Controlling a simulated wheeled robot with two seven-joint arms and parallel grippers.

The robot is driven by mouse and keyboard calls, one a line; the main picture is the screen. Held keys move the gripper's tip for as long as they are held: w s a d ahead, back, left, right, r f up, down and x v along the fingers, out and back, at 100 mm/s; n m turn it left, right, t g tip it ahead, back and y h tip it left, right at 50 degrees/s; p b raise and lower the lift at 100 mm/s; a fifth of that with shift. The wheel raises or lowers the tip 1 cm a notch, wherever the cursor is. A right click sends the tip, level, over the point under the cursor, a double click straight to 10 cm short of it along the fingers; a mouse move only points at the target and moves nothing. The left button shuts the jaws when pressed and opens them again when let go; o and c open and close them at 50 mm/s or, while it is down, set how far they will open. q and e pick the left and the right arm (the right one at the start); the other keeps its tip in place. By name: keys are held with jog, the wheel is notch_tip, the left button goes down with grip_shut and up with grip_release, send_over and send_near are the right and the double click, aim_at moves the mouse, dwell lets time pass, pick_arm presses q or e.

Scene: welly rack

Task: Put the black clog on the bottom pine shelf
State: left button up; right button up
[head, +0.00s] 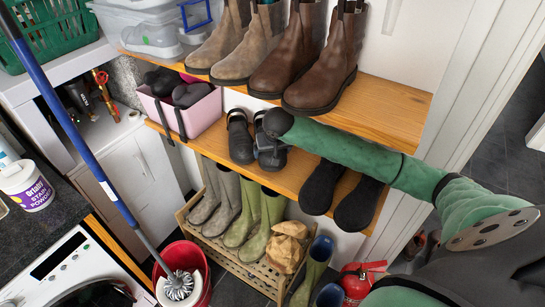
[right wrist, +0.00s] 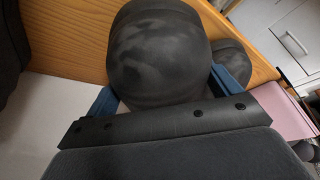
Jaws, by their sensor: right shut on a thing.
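My right gripper (right wrist: 166,90) is shut on the black clog (right wrist: 160,45), with a blue finger on each side of it in the right wrist view. In the head view the held clog (head: 271,157) is at the lower pine shelf (head: 297,168), partly hidden by my right gripper (head: 268,135). I cannot tell whether it touches the shelf. A matching dark clog (head: 240,138) stands on the shelf just left of it; a dark rounded thing beside the held clog in the wrist view (right wrist: 232,58) looks like it. My left gripper is not in view.
A pink bin (head: 203,116) stands left on this shelf, black shoes (head: 358,203) right. Boots (head: 315,60) line the upper pine shelf (head: 385,105) just above. A slatted rack (head: 240,268) with wellies stands below. A blue pole (head: 75,130) crosses the left side.

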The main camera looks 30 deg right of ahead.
jog(key=shift+f, duration=1.65)
jog(key=shift+f, duration=0.1)
jog(key=o, duration=0.8)
jog(key=shift+s, duration=0.1)
